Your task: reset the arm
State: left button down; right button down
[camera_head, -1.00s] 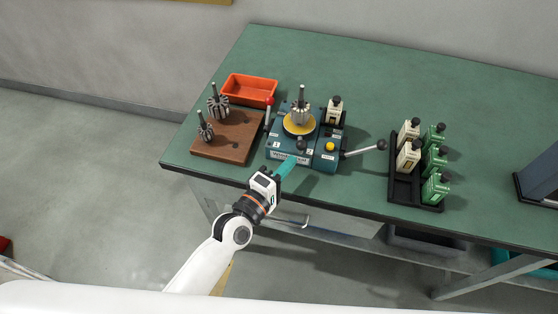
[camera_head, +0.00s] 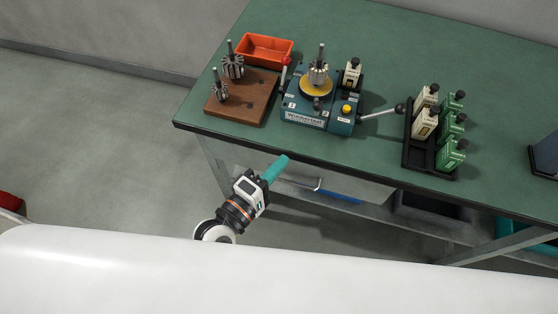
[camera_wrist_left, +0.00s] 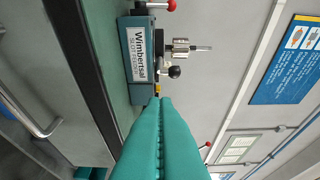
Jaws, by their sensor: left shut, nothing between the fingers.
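My left gripper (camera_head: 279,165) has teal fingers, shut and empty, in front of and below the table's front edge in the head view. Its fingers also fill the lower middle of the left wrist view (camera_wrist_left: 160,105), closed together. The winding machine (camera_head: 318,108) stands on the green table behind the gripper, apart from it. An armature (camera_head: 319,72) stands upright on its yellow disc. The machine's labelled front also shows in the left wrist view (camera_wrist_left: 138,55). My right gripper is not in view.
A wooden block (camera_head: 241,104) with two armatures is at the table's left, an orange tray (camera_head: 264,61) behind it. A black rack (camera_head: 431,158) holds several white and green bottle-like items to the right. A lever (camera_head: 380,113) sticks out from the machine.

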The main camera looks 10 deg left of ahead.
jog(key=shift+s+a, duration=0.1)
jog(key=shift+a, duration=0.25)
